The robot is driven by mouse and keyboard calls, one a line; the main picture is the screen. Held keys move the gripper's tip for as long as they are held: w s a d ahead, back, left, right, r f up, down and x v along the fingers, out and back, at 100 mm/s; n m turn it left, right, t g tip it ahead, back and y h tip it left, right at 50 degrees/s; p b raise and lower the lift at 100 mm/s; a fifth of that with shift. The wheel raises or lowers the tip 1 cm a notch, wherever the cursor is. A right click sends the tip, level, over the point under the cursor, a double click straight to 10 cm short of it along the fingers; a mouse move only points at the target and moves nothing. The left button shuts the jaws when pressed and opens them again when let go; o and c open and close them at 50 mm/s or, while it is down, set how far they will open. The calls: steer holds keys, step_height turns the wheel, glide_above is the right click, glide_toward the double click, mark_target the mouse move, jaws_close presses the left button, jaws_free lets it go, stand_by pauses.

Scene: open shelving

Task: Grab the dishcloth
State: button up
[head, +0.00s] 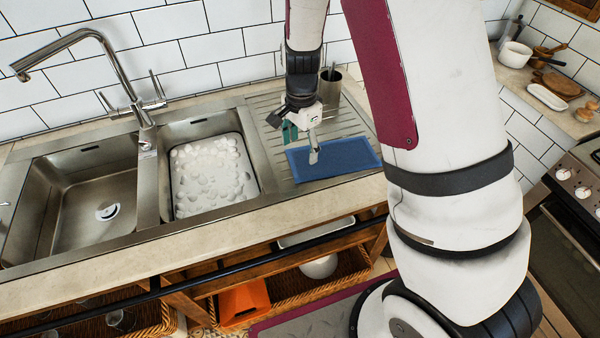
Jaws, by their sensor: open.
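A flat blue rectangular piece (345,160), which looks like the dishcloth, lies on the ribbed steel drainboard to the right of the sinks. My gripper (314,152) points down over its left part and is open. I see it nearly side-on, so the gap between the fingers is hard to make out. I cannot tell whether the fingertips touch the blue piece or hover just above it. A small teal-green item (290,132) shows beside the gripper; I cannot tell what it is.
A dark metal cup (331,88) stands behind my gripper. The foam-filled sink (250,150) and the empty sink (75,215) lie to the left, with a tall faucet (115,70) behind. An orange object (243,302) is on the shelf below. The tiled wall is close behind.

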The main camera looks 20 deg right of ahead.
mark_target(301, 179)
steer(key=shift+f+b, duration=2.6)
steer(key=shift+f, duration=2.2)
steer(key=shift+f, duration=0.1)
steer(key=shift+f, duration=0.3)
steer(key=shift+s+f, duration=0.1)
steer(key=shift+s, duration=0.05)
jaws_close()
step_height(301, 179, up, 12)
steer(key=p, duration=0.6)
steer(key=shift+r+p, duration=0.2)
steer(key=shift+p, duration=0.1)
